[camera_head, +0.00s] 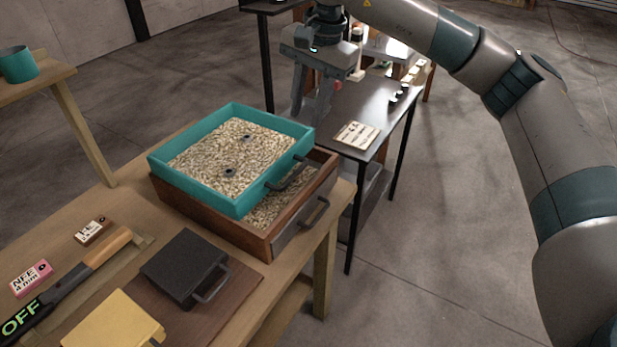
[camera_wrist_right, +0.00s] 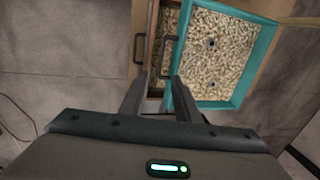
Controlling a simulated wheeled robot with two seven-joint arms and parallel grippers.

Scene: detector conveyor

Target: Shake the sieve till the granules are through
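The teal sieve (camera_head: 216,207) is full of pale granules (camera_head: 232,150), with two small dark round pieces lying on them. It sits on a brown wooden tray (camera_head: 215,222), shifted so that granules in the tray show at the front right. A dark handle (camera_head: 287,174) is on the sieve's right side. My right gripper (camera_head: 310,112) is above and behind the sieve's far right corner. In the wrist view my right gripper (camera_wrist_right: 158,80) is open and empty, with the sieve's handle (camera_wrist_right: 167,52) ahead of its fingertips. My left gripper is not in view.
The tray has its own dark handle (camera_head: 314,212). A black box with handle (camera_head: 185,268), a yellow block (camera_head: 113,322) and labelled tags share the wooden bench. A dark table (camera_head: 375,105) with a label card (camera_head: 357,135) stands behind right. Floor at right is clear.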

